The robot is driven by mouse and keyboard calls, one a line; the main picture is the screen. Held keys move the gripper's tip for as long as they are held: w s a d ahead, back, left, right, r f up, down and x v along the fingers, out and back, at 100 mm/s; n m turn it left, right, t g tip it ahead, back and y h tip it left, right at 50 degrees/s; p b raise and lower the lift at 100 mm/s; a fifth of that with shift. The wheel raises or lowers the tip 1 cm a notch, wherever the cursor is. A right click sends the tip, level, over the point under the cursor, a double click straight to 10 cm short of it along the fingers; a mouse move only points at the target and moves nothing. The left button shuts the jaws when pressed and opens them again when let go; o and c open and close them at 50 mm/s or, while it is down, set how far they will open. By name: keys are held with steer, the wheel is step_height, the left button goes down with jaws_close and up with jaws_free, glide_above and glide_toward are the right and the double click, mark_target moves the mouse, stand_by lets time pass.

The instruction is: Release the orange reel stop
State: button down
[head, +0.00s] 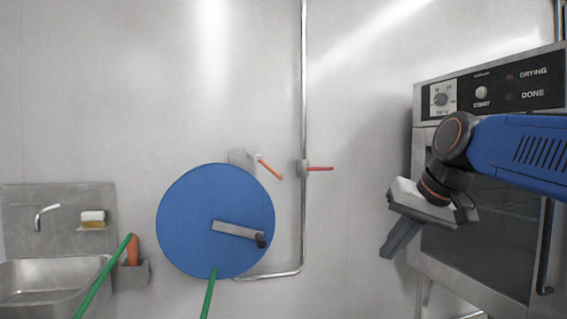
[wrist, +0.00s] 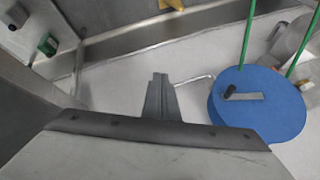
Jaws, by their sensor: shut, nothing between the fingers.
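The orange reel stop (head: 270,168) is a short lever on a grey wall bracket (head: 241,158), at the upper right edge of the blue reel (head: 195,215). It slants down to the right. The reel carries a grey crank (head: 236,230) with a dark knob. My gripper (head: 386,254) is shut and empty, well to the right of and below the lever, in front of the oven. In the wrist view my shut fingers (wrist: 159,76) point away from the camera, with the reel (wrist: 258,108) to their right. The reel stop cannot be made out there.
A second orange lever (head: 319,169) sits on the vertical pipe (head: 304,90), between the reel stop and my gripper. An oven (head: 475,240) stands at right. A sink (head: 50,285) and an orange nozzle (head: 133,250) in a holder are at left. Green hose (head: 209,295) hangs below the reel.

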steer(key=w+a+r+n+y, duration=0.1)
steer(key=w+a+r+y, duration=0.1)
steer(key=w+a+r, duration=0.5)
steer(key=w+a+r+y, duration=0.2)
steer(key=w+r, duration=0.3)
steer(key=r, duration=0.5)
steer(key=w+a+r+n+y, duration=0.1)
steer(key=w+a+r, duration=0.45)
steer(key=r, duration=0.25)
glide_toward(270, 169)
steer(key=w+a+f, duration=0.2)
steer(key=w+f, duration=0.2)
steer(key=shift+w+a+g, duration=0.3)
steer(key=shift+w+a, duration=0.05)
steer(key=shift+s+a+f, duration=0.1)
steer(key=shift+a+f, duration=0.05)
steer(key=shift+f, duration=0.3)
steer(key=shift+s+a+f, duration=0.1)
steer(key=shift+f, duration=0.35)
